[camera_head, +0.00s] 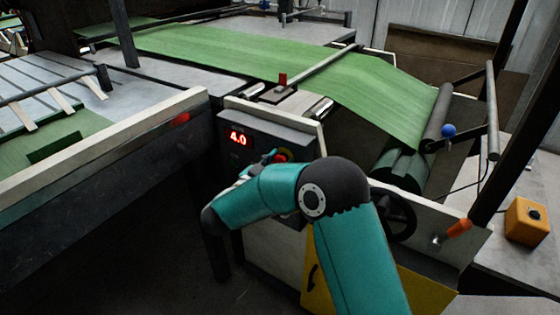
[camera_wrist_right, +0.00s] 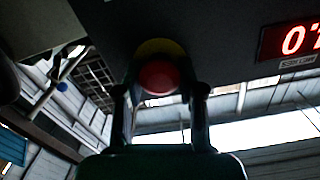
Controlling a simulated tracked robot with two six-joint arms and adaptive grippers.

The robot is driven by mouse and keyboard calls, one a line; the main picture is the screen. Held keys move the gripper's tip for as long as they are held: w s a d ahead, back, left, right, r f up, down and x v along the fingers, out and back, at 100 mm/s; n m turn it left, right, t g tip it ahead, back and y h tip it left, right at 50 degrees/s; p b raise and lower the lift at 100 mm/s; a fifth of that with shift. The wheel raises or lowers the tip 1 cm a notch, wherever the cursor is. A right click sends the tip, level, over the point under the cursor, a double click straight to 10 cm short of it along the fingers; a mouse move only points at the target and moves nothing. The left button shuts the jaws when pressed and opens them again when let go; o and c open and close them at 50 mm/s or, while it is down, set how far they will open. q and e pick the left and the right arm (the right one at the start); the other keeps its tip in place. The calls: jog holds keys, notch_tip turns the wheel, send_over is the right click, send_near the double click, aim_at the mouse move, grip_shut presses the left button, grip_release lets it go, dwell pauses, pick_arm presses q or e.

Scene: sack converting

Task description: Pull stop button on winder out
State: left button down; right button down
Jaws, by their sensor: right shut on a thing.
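The red stop button (camera_wrist_right: 158,78) with its yellow collar shows in the right wrist view, on the dark face of the winder's control box. In the head view only a small red and yellow part of the button (camera_head: 283,155) shows past my right arm. My right gripper (camera_wrist_right: 160,98) is shut on the button, with one finger on each side of it. In the head view the gripper (camera_head: 268,158) is mostly hidden behind my teal wrist. The control box (camera_head: 262,122) carries a red display (camera_head: 238,139) reading 4.0. My left gripper is in neither view.
Green sheet (camera_head: 375,95) runs over the machine to a roller at the right. A black handwheel (camera_head: 400,222), a blue knob (camera_head: 448,130) and an orange handle (camera_head: 459,228) are right of my arm. A pale-topped dark frame (camera_head: 110,155) stands at the left.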

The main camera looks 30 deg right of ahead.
jog(key=shift+s+a, duration=0.1)
jog(key=shift+a, duration=0.25)
jog(key=c, duration=0.7)
grip_release()
jog(key=shift+o, duration=0.2)
jog(key=v, duration=1.2)
jog(key=shift+f, duration=0.15)
